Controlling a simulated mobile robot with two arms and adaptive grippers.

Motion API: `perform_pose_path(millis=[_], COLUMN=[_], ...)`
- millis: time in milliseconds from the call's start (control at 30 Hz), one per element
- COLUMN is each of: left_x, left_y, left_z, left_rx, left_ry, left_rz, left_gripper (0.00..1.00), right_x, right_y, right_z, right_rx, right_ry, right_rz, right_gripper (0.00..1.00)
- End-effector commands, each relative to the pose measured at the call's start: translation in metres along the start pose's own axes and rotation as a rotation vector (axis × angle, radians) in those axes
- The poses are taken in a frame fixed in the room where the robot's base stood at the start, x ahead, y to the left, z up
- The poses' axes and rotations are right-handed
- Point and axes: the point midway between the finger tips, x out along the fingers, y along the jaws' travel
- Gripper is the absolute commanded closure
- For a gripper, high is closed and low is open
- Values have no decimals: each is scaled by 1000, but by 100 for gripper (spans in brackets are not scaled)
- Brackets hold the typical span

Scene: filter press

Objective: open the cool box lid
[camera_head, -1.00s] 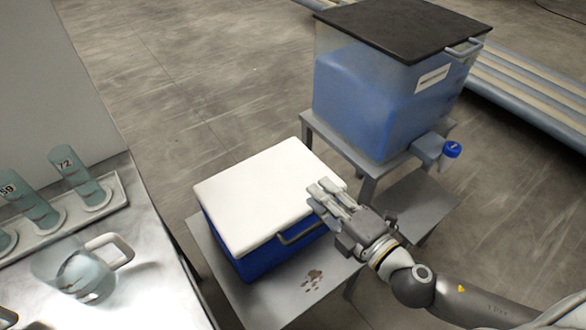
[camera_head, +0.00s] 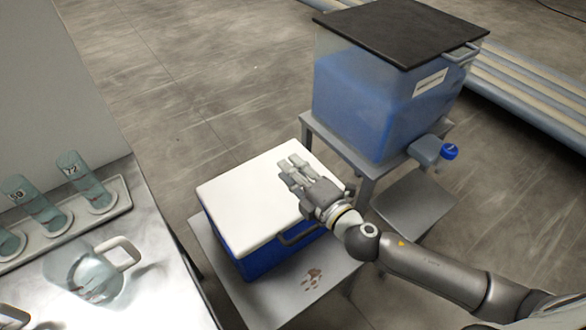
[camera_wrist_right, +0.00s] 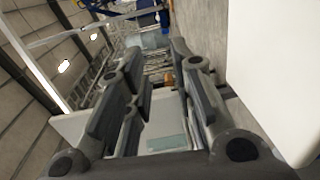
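The cool box has a blue body (camera_head: 262,258) and a flat white lid (camera_head: 245,205). The lid lies closed on the box. A grey handle (camera_head: 300,235) shows on the side facing me, right of its middle. My right gripper (camera_head: 291,167) is over the lid's right part, fingers pointing to the far side. It holds nothing. In the right wrist view its fingers (camera_wrist_right: 157,65) are apart with nothing between them. A smooth white surface (camera_wrist_right: 272,70) fills the right of that view, probably the lid. I cannot tell whether the fingers touch the lid. My left gripper is out of view.
The cool box stands on a grey stand (camera_head: 290,300) with brown stains. Behind it, a large blue-filled tank (camera_head: 365,100) with a dark cover and blue-knobbed tap (camera_head: 449,152) stands on another. At left, a bench holds labelled tubes (camera_head: 84,180) and a glass jug (camera_head: 98,272).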

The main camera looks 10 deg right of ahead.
Motion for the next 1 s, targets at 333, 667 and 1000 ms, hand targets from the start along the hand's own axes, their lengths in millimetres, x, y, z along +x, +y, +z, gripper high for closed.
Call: perform_pose_path(millis=[333,667,1000], left_x=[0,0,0], left_y=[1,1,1], left_z=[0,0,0], left_rx=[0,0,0], left_ry=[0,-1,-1], left_rz=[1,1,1], left_gripper=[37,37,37], right_x=[0,0,0], right_y=[0,0,0], right_z=[0,0,0], right_rx=[1,1,1], right_ry=[0,0,0], right_rz=[0,0,0], right_gripper=[94,100,77])
